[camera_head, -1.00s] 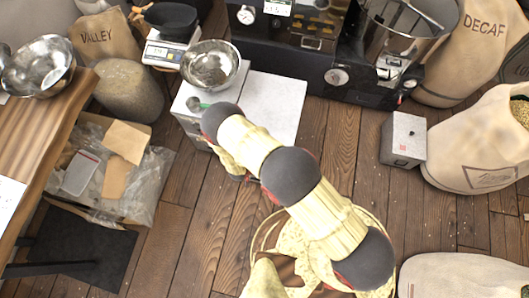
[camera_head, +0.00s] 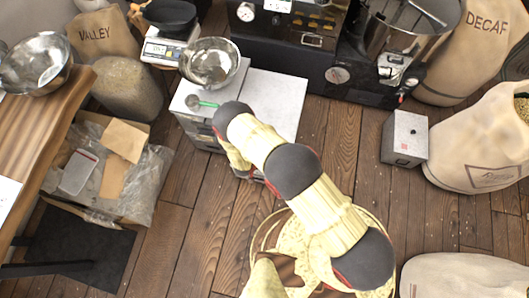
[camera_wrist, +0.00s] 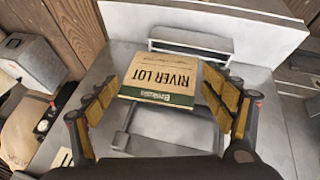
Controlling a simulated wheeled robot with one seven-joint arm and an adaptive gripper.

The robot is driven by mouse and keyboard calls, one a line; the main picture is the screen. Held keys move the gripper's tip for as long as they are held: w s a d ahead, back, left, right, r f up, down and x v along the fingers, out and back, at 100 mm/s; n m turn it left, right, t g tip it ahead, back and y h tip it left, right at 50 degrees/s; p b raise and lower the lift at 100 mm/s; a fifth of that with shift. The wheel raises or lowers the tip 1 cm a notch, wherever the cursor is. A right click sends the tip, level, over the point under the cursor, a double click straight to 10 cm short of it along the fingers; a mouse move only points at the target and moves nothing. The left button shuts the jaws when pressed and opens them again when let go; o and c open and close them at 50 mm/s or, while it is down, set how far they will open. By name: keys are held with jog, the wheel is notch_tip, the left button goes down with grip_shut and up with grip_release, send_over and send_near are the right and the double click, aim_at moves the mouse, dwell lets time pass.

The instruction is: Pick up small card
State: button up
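The small card (camera_wrist: 160,77) is tan with a dark green band along its near edge. It reads "RIVER LOT" upside down in the wrist view. My gripper (camera_wrist: 164,88) is open, with one finger at each side of the card. The card lies between the fingers, with narrow gaps visible, and I cannot tell whether either finger touches it. A grey metal frame or handle (camera_wrist: 122,140) shows beside and below the card. In the head view my arm reaches to the front of the white cabinet (camera_head: 270,105), and the card is hidden there.
A steel bowl (camera_head: 210,63) and a green-handled scoop (camera_head: 197,101) are on the cabinet. A grey box (camera_head: 404,138) stands on the floor at right. An open carton (camera_head: 100,170) is at left. The wooden floor between them is mostly clear.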

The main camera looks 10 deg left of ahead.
jog(key=c, duration=0.4)
